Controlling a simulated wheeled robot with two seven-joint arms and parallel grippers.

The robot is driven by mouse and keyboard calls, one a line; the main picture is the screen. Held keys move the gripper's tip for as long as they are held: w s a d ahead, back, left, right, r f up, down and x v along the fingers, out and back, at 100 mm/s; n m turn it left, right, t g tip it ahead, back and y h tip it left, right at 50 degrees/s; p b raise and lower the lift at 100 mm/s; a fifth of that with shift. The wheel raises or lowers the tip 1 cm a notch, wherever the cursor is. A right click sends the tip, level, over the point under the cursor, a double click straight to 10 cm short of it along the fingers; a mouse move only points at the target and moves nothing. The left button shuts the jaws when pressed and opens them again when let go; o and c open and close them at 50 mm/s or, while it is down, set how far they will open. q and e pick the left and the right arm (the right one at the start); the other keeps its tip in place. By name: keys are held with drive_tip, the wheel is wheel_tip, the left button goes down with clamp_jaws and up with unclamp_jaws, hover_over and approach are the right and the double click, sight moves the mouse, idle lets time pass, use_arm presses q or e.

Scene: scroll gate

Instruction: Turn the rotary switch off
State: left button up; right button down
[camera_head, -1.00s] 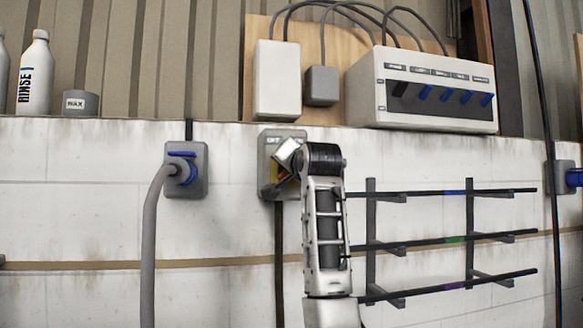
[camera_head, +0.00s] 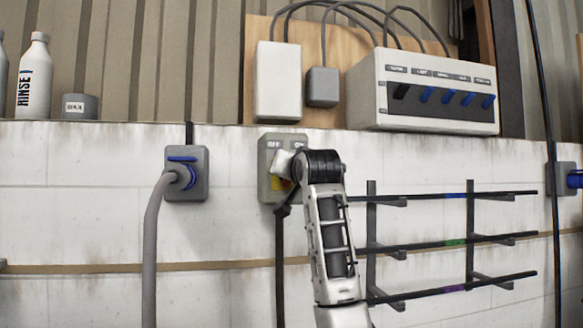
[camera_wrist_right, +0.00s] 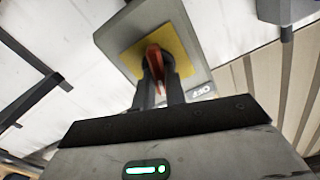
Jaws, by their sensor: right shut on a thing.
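The rotary switch is a grey box (camera_head: 268,150) on the white wall, with "OFF" and "ON" labels on its top edge. In the right wrist view, the grey box (camera_wrist_right: 186,38) has a yellow plate (camera_wrist_right: 135,58) and a red handle (camera_wrist_right: 152,55) at its centre. My right gripper (camera_wrist_right: 157,78) is shut on the red handle, with one dark finger on each side. An "OFF" label shows right of the fingers there. In the head view my right wrist hides much of the switch's lower right and the handle. My left gripper is not in view.
A grey socket (camera_head: 198,157) with a thick hose is left of the switch. A dark wall rack (camera_head: 455,241) stands right of my arm. Above are a breaker panel (camera_head: 435,115) and a white box (camera_head: 278,95). A bottle (camera_head: 34,85) and a can (camera_head: 80,107) stand on the ledge.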

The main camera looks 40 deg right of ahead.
use_arm(q)
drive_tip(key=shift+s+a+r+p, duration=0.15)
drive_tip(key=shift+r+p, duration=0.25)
drive_tip(key=shift+p, duration=0.45)
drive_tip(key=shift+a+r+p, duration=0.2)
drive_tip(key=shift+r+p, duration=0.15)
drive_tip(key=shift+p, duration=0.5)
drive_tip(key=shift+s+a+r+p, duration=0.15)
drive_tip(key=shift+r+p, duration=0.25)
drive_tip(key=shift+p, duration=0.45)
use_arm(e)
drive_tip(key=shift+w+a+n, duration=0.1)
drive_tip(key=shift+a+n, duration=0.05)
drive_tip(key=shift+n, duration=2.7)
drive_tip(key=shift+w+a+n, duration=0.1)
drive_tip(key=shift+a+n, duration=0.05)
drive_tip(key=shift+n, duration=2.7)
drive_tip(key=shift+f, duration=0.1)
drive_tip(key=c, duration=1.5)
unclamp_jaws()
drive_tip(key=shift+o, duration=0.2)
drive_tip(key=shift+s, duration=0.1)
